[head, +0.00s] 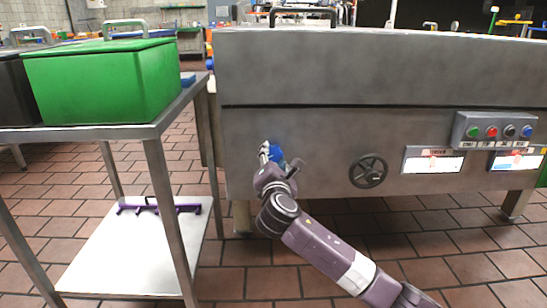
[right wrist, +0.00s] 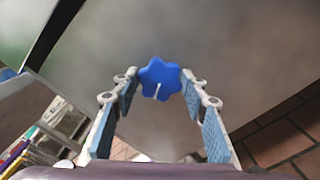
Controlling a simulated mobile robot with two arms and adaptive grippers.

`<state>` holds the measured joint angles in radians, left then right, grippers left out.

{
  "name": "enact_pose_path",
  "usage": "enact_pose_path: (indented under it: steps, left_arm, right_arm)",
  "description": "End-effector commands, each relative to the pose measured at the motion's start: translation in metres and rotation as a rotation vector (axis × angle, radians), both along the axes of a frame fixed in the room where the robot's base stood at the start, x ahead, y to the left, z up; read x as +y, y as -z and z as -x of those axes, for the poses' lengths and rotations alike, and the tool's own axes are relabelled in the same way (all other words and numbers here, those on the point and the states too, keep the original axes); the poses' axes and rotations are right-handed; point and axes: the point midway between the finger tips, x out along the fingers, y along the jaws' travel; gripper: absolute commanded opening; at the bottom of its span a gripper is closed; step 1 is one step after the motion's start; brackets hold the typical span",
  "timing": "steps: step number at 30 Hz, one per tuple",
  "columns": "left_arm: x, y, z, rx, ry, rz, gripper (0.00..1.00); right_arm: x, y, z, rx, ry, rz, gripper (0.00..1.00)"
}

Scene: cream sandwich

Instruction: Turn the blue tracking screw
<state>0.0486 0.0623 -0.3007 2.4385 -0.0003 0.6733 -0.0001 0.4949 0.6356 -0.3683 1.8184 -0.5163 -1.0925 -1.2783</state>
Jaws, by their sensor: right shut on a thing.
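The blue tracking screw (head: 277,154) sits on the lower left part of the grey metal machine's front. In the right wrist view it is a blue, star-shaped knob (right wrist: 160,72) with a pale line on its face. My right gripper (head: 268,153) is at the screw, with its arm coming up from the lower right. In the right wrist view its two fingers (right wrist: 159,80) stand on either side of the knob and are shut on it. In the head view the gripper partly hides the screw. My left gripper is not in view.
The machine (head: 330,130) has a black handwheel (head: 368,171) and a button panel (head: 495,131) to the right. A metal table (head: 150,130) with a green box (head: 105,85) stands at the left. A purple rack (head: 160,209) lies on its lower shelf.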

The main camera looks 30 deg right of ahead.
Motion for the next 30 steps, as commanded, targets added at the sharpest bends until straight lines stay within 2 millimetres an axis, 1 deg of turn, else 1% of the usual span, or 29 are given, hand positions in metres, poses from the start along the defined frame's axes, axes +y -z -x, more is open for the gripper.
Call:
enact_pose_path:
  steps: [7,14,16,30]
  left_arm:
    - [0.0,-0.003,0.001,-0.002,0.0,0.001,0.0]
    - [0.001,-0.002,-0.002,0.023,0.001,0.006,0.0]
    - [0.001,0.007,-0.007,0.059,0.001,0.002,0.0]
    - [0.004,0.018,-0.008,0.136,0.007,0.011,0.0]
  right_arm:
    - [0.0,0.0,0.0,-0.01,0.001,-0.021,0.16]
    - [0.0,0.0,0.0,-0.065,0.0,-0.115,0.16]
    - [0.0,-0.001,0.001,-0.093,0.002,-0.161,0.16]
    - [0.0,0.002,0.001,-0.321,0.004,-0.537,0.16]
